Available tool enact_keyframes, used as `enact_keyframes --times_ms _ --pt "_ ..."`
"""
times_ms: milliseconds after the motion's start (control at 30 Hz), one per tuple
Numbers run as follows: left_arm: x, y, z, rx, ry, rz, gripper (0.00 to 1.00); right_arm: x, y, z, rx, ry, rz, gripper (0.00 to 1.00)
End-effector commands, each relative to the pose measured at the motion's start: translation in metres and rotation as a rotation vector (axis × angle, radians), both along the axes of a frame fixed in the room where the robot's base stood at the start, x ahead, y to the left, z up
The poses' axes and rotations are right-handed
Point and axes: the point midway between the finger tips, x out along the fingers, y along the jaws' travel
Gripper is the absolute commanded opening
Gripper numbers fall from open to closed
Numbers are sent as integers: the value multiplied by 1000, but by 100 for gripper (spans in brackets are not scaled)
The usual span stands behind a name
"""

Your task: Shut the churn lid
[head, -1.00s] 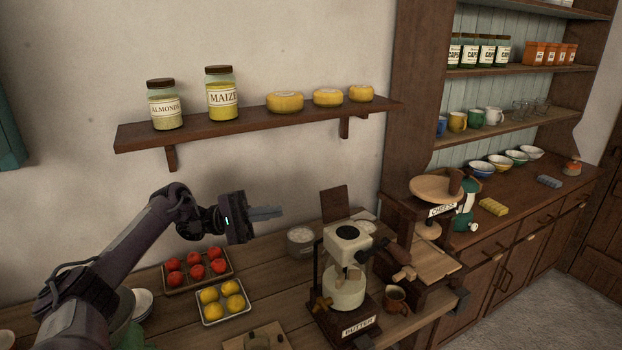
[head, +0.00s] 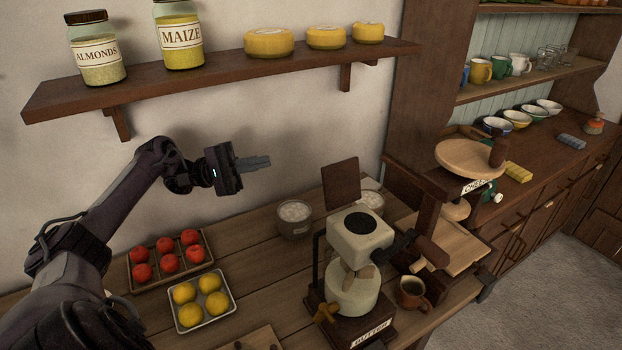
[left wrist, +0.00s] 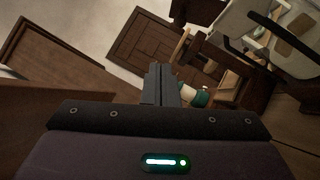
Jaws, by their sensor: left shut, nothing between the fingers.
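The churn (head: 352,292) is a cream-coloured machine on a dark base labelled BUTTER, near the front of the wooden worktop. Its boxy cream top (head: 360,234) has a dark round patch on it. A brown panel (head: 341,184) stands upright behind it; I cannot tell if this is the churn's lid. The left wrist view shows cream-coloured parts, perhaps the churn (left wrist: 285,40), at upper right. My left gripper (head: 268,161) is shut and empty, in the air left of the panel, pointing right. Its fingers show in the left wrist view (left wrist: 160,72). My right gripper is not in view.
A tray of tomatoes (head: 128,276) and a tray of lemons (head: 175,318) lie at left. A crock (head: 294,232) stands behind the churn, a mug (head: 411,303) beside it, and a press marked CHEESE (head: 470,160) to its right. A wall shelf (head: 215,75) hangs above.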

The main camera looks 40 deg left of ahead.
Motion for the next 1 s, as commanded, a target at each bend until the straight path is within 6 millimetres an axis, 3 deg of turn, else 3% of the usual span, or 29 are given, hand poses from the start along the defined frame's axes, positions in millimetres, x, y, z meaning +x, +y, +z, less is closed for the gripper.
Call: enact_keyframes --times_ms 33,133,367,567,933,1000 --pt "0 0 -15 0 0 0 0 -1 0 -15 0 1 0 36" --pt "0 0 -27 0 0 0 0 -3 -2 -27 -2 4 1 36" --pt "1 -2 -39 -1 -1 -1 0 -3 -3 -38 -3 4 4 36" --pt "11 -19 -27 -4 -4 -2 0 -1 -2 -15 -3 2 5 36" --pt "51 -84 -6 -4 -3 -1 0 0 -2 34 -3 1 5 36" --pt "48 -93 -2 -3 1 -2 0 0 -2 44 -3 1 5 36"
